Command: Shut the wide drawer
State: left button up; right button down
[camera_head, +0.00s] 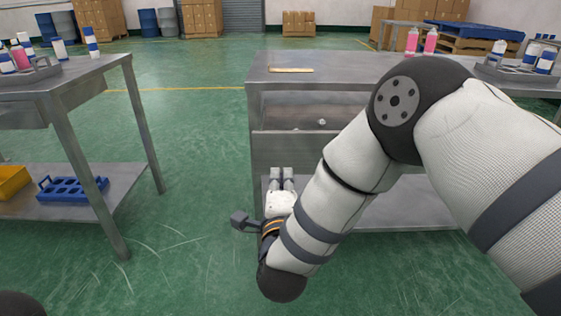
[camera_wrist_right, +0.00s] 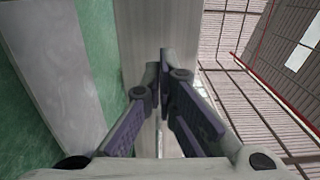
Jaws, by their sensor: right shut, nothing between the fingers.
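The wide drawer (camera_head: 292,150) is in the grey metal bench in the middle of the head view. It stands pulled out, with part of its inside (camera_head: 285,112) showing behind the front panel. A small round object (camera_head: 321,122) lies in it. My right arm hides the drawer's right part. My right gripper (camera_head: 282,172) is shut and empty, low in front of the drawer's left part. In the right wrist view its fingers (camera_wrist_right: 163,72) meet in front of a grey panel (camera_wrist_right: 150,28), likely the drawer front; whether they touch it I cannot tell. My left gripper is out of view.
The bench top (camera_head: 345,68) carries a flat tan piece (camera_head: 291,70) and pink bottles (camera_head: 430,40). A lower shelf (camera_head: 415,205) lies below the drawer. Another bench (camera_head: 75,75) stands left, with blue (camera_head: 72,187) and yellow (camera_head: 12,182) bins. Green floor between the benches is clear.

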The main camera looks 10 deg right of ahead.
aim_at(281, 154)
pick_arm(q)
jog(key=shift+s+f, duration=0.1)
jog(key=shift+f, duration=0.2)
pick_arm(e)
jog(key=x, duration=0.6)
jog(key=shift+w, duration=0.35)
pick_arm(q)
jog(key=shift+b, duration=0.3)
